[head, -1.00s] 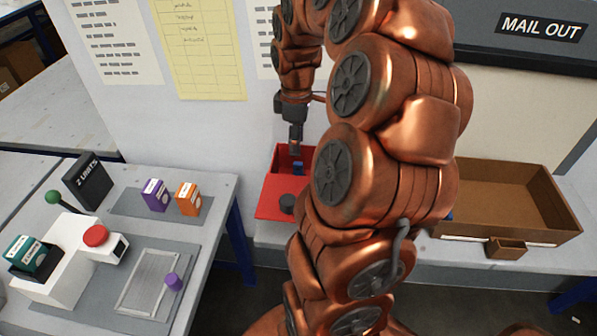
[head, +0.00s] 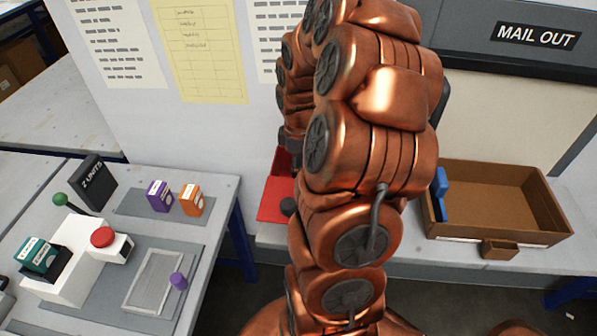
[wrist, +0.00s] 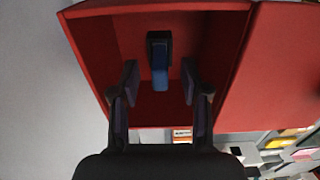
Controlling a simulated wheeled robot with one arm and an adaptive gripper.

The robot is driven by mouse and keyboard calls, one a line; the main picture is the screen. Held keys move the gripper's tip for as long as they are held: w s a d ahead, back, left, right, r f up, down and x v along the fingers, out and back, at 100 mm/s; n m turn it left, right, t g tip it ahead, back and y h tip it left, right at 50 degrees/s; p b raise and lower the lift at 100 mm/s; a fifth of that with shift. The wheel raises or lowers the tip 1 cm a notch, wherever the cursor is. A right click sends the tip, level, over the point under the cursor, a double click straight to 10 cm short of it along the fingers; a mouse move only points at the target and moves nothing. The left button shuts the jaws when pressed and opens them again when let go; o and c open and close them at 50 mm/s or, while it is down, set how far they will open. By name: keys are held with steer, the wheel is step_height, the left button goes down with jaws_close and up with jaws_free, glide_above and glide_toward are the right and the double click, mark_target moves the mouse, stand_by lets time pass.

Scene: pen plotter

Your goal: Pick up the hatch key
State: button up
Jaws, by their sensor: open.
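The hatch key, as I take it, is a small blue piece with a black end (wrist: 160,62) inside a red box (wrist: 220,70) in the wrist view. My gripper (wrist: 159,84) is open, with one finger on each side of the blue part in the picture. I see gaps on both sides and no contact. How far the fingertips are from the key in depth is unclear. In the head view my arm hides the key, the fingers and much of the red box (head: 272,205).
A brown tray (head: 500,232) with a blue item (head: 441,195) at its left wall stands on the right. The left bench holds a purple box (head: 159,195), an orange box (head: 191,200) and a white device with a red button (head: 103,237). The box walls are close around my fingers.

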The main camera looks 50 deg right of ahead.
steer(key=shift+f, duration=0.1)
steer(key=c, duration=0.8)
jaws_close()
